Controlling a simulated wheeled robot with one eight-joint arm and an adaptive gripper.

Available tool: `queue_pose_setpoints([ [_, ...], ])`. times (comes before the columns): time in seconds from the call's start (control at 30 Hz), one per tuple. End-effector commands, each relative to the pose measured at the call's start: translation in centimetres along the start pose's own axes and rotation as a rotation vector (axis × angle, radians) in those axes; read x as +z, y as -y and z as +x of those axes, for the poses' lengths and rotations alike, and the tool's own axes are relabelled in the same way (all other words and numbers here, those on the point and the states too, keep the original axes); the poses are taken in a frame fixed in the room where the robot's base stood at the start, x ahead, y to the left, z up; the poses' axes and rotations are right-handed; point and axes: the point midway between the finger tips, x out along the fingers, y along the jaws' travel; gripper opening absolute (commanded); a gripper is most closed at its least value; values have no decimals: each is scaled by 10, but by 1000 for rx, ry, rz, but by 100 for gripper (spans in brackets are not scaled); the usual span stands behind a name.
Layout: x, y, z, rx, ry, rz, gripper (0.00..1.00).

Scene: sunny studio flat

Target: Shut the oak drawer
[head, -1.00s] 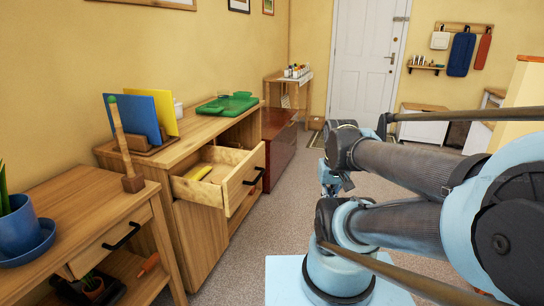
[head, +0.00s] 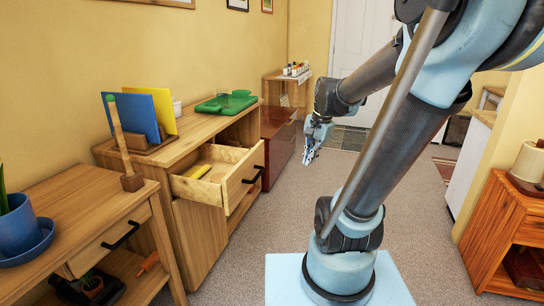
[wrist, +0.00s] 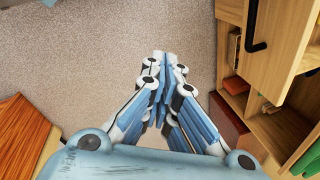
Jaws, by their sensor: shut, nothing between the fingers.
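The oak drawer (head: 244,182) is pulled out of the wooden cabinet (head: 196,236) at the left in the head view. It has a black bar handle on its front, and a yellow object (head: 197,172) lies inside. My gripper (head: 308,160) is shut and empty, in the air to the right of the drawer front and apart from it. In the wrist view the shut fingers (wrist: 165,68) point over the carpet. A wooden front with a black handle (wrist: 256,46) shows at the upper right there.
A green tray (head: 226,103) and a file holder with blue and yellow folders stand on the cabinet. A side table (head: 85,200) with a blue plant pot (head: 20,228) is at near left. A reddish wooden cabinet (head: 508,232) stands at right. Carpet between is clear.

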Motion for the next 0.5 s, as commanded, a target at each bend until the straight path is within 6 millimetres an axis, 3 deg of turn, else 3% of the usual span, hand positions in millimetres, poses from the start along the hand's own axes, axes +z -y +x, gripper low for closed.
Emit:
queue_pose_setpoints([
  [0.27,-42,70,6,-27,63,374,0],
  [0.5,-76,127,24,-32,127,697,0],
])
